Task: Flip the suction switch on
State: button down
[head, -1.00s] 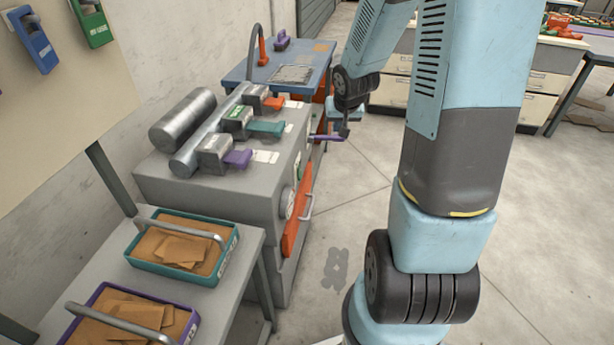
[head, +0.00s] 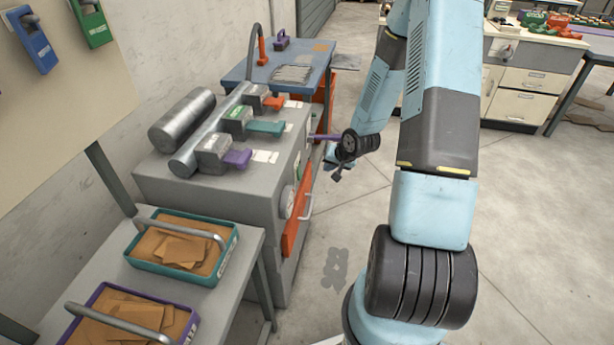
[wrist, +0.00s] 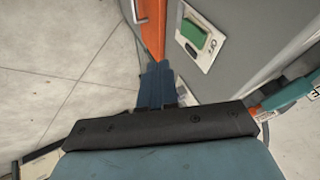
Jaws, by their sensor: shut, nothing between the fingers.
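A green rocker switch (wrist: 195,35) on a pale plate is set in the grey machine's side, in the upper right of the wrist view. In the head view my wrist (head: 350,148) is close to the right face of the grey machine (head: 225,195).
An orange panel (head: 297,215) with a metal handle is on the machine's face; a purple bar (head: 324,137) sticks out near my wrist. A teal handle (wrist: 290,95) shows at the right of the wrist view. Floor to the right (head: 420,260) is clear.

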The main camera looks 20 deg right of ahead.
aim_at(299, 172)
jog(key=shift+f, duration=0.3)
jog(key=w+a+f, duration=0.5)
jog(key=w+f, duration=0.2)
jog(key=f, duration=0.1)
jog(key=shift+w+a+f, duration=0.15)
jog(key=shift+a+f, duration=0.15)
jog(key=shift+f, duration=0.05)
dwell(0.4)
